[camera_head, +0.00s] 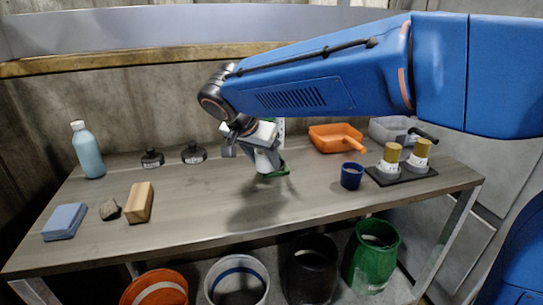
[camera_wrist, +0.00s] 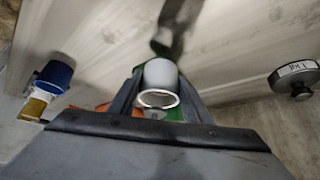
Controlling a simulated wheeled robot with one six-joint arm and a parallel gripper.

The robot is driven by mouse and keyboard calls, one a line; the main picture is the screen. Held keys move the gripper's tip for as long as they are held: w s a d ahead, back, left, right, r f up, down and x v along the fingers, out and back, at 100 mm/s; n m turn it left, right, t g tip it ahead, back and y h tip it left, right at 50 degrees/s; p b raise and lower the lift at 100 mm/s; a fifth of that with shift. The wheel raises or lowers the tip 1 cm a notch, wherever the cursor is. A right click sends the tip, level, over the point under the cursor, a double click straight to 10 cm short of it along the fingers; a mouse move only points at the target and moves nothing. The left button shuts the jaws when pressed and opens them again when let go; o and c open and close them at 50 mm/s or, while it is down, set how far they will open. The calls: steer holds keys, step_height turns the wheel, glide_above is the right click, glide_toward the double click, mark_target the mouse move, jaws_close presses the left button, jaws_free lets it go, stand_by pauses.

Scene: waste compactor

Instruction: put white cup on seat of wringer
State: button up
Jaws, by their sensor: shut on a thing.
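My gripper (camera_head: 268,170) hangs above the middle of the table, with its shadow on the wood in front. In the wrist view the two dark fingers (camera_wrist: 160,95) are shut on the white cup (camera_wrist: 160,77), one on each side. The cup's pale round rim faces the wrist camera. In the head view the cup is hard to tell from the pale gripper parts. No thing is clearly recognisable as the wringer. A black plate (camera_head: 404,180) at the right end of the table bears two white cylinders with yellow tops (camera_head: 391,153).
A blue cup (camera_head: 351,176) stands left of the black plate. An orange tub (camera_head: 334,138) and a grey tub (camera_head: 390,129) sit behind. Left are a bottle (camera_head: 87,150), two black weights (camera_head: 194,153), a wooden block (camera_head: 139,203) and a blue block (camera_head: 65,221). Bins stand below.

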steer(key=shift+w+d, duration=0.4)
steer(key=shift+w, duration=0.3)
steer(key=shift+w+d, duration=0.3)
steer(key=shift+w, duration=0.25)
steer(key=shift+w+d, duration=0.25)
steer(key=shift+w, duration=0.3)
steer(key=shift+x, duration=0.8)
steer(key=shift+s+f, duration=0.1)
steer(key=o, duration=1.1)
steer(key=shift+a+f, duration=0.1)
steer(key=shift+c, duration=0.2)
steer(key=v, duration=1.2)
